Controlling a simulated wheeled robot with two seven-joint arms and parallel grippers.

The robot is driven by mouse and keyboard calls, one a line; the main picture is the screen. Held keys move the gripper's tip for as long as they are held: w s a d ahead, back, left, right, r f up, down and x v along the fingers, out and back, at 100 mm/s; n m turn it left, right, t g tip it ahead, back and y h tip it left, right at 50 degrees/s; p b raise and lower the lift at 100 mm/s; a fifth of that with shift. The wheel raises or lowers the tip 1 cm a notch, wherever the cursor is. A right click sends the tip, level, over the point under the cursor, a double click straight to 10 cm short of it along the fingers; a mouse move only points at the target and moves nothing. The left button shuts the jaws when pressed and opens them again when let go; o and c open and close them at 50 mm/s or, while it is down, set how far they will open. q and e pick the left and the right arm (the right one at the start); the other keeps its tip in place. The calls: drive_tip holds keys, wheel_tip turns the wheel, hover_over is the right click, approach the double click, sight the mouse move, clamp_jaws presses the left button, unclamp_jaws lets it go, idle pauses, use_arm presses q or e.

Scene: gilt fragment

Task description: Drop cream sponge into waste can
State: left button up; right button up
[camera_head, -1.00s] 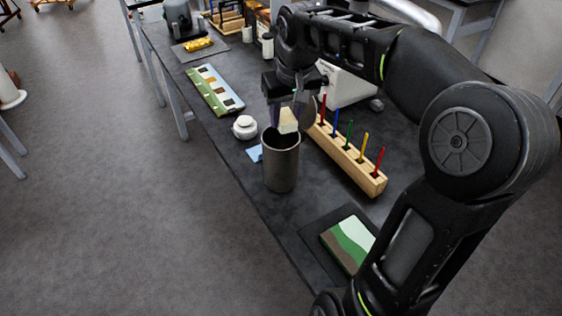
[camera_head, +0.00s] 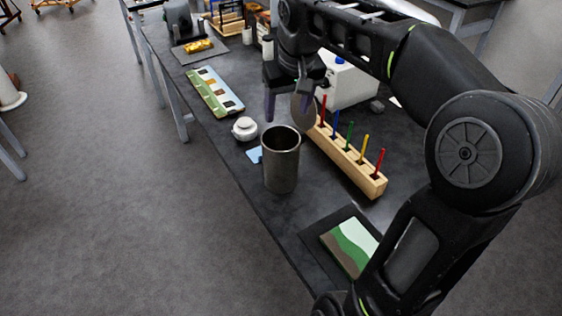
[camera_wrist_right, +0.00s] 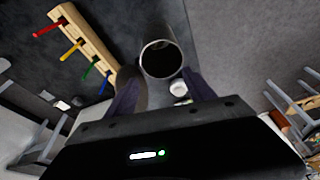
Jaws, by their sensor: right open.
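The waste can (camera_head: 281,172) is a dark grey metal cylinder standing upright near the table's left edge. In the right wrist view the can (camera_wrist_right: 153,36) shows its round mouth just beyond the fingertips, with a dark inside. My right gripper (camera_head: 288,104) is open with nothing between its fingers, above and slightly behind the can's mouth. Its spread fingers also show in the right wrist view (camera_wrist_right: 162,90). The cream sponge is not visible in either current view; the can's bottom is hidden in the head view. My left gripper is not in view.
A wooden block with coloured pegs (camera_head: 345,165) stands right of the can. A white round jar (camera_head: 245,129) and a blue piece (camera_head: 255,155) lie left of it. A green-patterned panel (camera_head: 350,245) lies in front, and a long patterned strip (camera_head: 214,91) behind.

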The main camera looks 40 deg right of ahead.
drive_tip(key=v, duration=0.5)
drive_tip(key=shift+f, duration=0.15)
idle(0.7)
